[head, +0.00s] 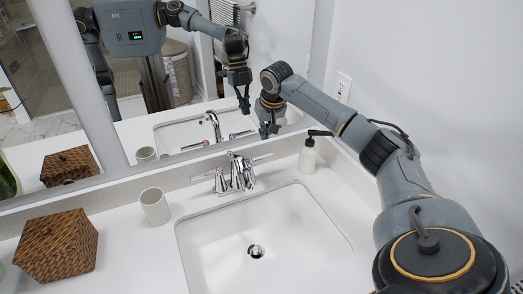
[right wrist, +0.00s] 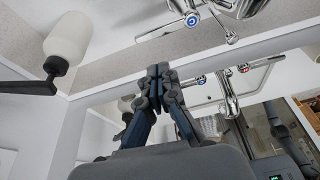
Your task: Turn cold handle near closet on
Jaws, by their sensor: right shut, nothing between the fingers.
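The chrome faucet (head: 237,174) stands behind the sink basin, with one lever handle on each side. The cold handle (head: 261,157) is the right one, on the soap dispenser side. In the right wrist view its blue-marked cap (right wrist: 192,20) shows near the top, its lever pointing left. My right gripper (head: 268,130) is beyond the faucet near the mirror, above and slightly right of the cold handle, apart from it. In the right wrist view its fingers (right wrist: 157,72) are together and empty. My left gripper is not directly in view.
A soap dispenser (head: 308,156) with a black pump stands right of the faucet, close to my right arm. A grey cup (head: 155,206) and a woven box (head: 57,246) stand left. The mirror (head: 200,75) behind the counter reflects my body and arm. The basin (head: 262,240) is empty.

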